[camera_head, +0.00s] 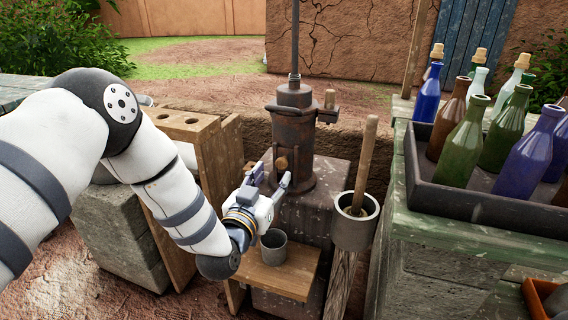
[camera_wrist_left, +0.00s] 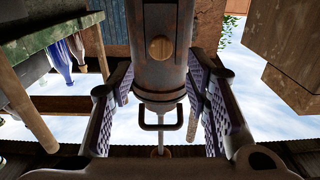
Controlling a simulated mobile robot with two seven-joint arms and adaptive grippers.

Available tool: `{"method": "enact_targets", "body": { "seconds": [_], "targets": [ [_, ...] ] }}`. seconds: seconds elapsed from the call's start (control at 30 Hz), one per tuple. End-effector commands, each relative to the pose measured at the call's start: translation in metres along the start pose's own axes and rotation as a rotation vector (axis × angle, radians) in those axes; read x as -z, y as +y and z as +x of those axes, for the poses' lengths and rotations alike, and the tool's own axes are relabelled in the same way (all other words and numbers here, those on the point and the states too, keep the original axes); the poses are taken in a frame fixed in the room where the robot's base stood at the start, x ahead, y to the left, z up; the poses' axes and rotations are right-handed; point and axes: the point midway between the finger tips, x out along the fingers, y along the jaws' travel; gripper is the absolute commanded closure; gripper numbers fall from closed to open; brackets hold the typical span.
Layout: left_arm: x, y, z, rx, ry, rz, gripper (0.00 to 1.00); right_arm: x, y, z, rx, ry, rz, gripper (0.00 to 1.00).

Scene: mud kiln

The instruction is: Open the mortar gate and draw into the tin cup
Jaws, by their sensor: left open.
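A rusty metal cylinder (camera_head: 294,125) with a thin rod rising from its top stands on a stone block. A round wooden knob (camera_head: 281,163) sits low on its front and also shows in the left wrist view (camera_wrist_left: 160,47). My left gripper (camera_head: 268,179) is open and empty, in front of the cylinder near the knob. In the left wrist view, its fingers (camera_wrist_left: 160,88) frame the cylinder left and right; I cannot tell whether they touch it. The grey tin cup (camera_head: 273,247) stands upright on a small wooden stand (camera_head: 288,277), below the gripper. My right gripper is out of view.
A grey pot (camera_head: 357,228) holding a wooden stick stands on a post at right. A tray (camera_head: 475,205) of several bottles sits on a green table further right. A wooden rack (camera_head: 186,121) with holes stands at left, behind my left arm.

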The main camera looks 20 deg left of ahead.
Motion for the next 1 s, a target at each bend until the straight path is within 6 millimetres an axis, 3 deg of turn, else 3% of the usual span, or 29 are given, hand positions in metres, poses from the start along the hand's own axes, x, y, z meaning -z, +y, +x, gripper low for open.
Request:
{"method": "enact_targets", "body": {
  "seconds": [0.1,0.3,0.63,0.67,0.83,1.0],
  "targets": [
    [-0.003,0.0,0.03,0.001,0.0,0.001,0.57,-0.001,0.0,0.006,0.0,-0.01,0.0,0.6],
    [-0.004,0.0,0.064,0.0,-0.005,0.0,0.57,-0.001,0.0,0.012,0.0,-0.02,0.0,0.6],
    [-0.002,0.0,0.073,-0.001,-0.005,-0.001,0.57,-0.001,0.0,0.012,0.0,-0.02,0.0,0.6],
    [-0.002,0.0,0.073,-0.001,-0.005,0.0,0.59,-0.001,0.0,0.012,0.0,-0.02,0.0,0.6],
    [-0.003,0.0,0.072,-0.001,-0.006,0.0,0.97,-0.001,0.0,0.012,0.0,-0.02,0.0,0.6],
    [-0.001,0.0,0.072,-0.001,-0.005,0.0,1.0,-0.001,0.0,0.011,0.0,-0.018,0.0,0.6]
  ]
}}
